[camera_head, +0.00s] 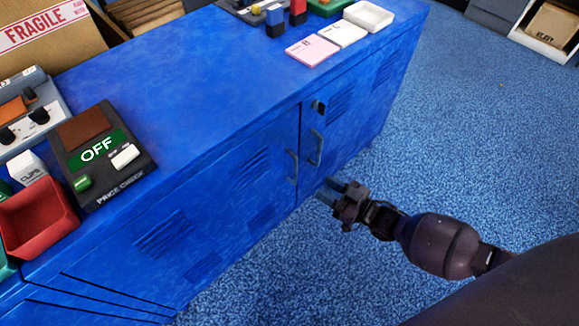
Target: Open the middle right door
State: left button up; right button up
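A blue metal cabinet (200,75) runs across the view with its front facing the lower right. Its right door (350,115) is shut, with a vertical bar handle (316,148) near the seam and a small dark lock (318,106) above it. The door left of the seam (235,190) is shut too and has its own bar handle (291,166). My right gripper (328,191) is in front of the cabinet, below and slightly right of the right door's handle, apart from it. Its two fingertips stand apart with nothing visible between them. My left gripper is not in view.
On the cabinet top are a price-check device (98,155), a red bin (38,215), a FRAGILE carton (45,40), a pink pad (312,50) and a white tray (368,16). Blue carpet (470,130) is clear in front. A boxed shelf (548,28) stands at far right.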

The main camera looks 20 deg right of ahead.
jog(key=b, duration=0.2)
send_over(295, 183)
jog(key=d, duration=0.1)
jog(key=shift+w+a, duration=0.25)
jog(key=shift+a, duration=0.1)
grip_shut()
